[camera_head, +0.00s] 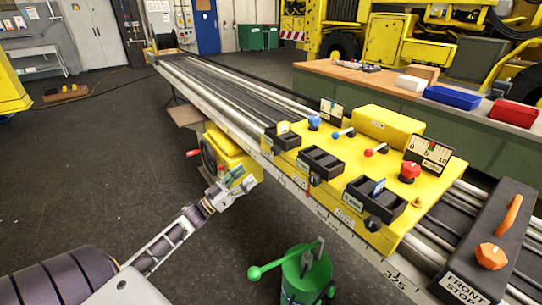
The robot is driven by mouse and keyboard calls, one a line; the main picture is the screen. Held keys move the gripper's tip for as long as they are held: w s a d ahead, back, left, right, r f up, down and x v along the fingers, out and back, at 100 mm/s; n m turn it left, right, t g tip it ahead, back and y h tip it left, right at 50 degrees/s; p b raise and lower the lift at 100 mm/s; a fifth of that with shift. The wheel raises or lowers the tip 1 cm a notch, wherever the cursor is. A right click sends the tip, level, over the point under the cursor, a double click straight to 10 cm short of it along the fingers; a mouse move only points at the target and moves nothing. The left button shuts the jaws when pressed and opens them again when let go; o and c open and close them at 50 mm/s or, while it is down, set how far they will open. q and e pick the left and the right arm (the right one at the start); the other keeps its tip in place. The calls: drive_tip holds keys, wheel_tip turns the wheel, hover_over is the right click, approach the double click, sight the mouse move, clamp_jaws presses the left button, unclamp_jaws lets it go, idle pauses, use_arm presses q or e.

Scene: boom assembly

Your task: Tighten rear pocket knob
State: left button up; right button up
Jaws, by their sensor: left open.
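A yellow carriage (330,205) rides on the long grey rail. Three black pockets sit along its near side: the far one (283,137), the middle one (322,163) and the near one (375,198). Dark round knobs show below the middle pocket (315,180) and the near pocket (373,223). The far pocket's knob (276,150) is small and hard to make out. The pocket labels are too small to read surely. My left gripper (243,182) is open and empty, left of and below the far pocket, apart from the carriage. My right gripper is out of view.
A yellow box (228,155) with a dark wheel hangs beside the rail, close to my left gripper. A green canister with a lever (305,275) stands in front. A black front stop (485,250) with orange knobs is at right.

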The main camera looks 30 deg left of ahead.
use_arm(q)
approach(273, 153)
drive_tip(key=shift+w, duration=0.7)
drive_tip(key=shift+s+d+r+b+x, duration=0.1)
drive_tip(key=shift+x, duration=0.8)
drive_tip(key=shift+s+d+r+b+x, duration=0.1)
drive_tip(key=shift+r+x, duration=0.05)
drive_tip(key=shift+x, duration=0.75)
drive_tip(key=shift+s+d+r+b+x, duration=0.1)
drive_tip(key=shift+x, duration=1.8)
drive_tip(key=shift+w, duration=0.2)
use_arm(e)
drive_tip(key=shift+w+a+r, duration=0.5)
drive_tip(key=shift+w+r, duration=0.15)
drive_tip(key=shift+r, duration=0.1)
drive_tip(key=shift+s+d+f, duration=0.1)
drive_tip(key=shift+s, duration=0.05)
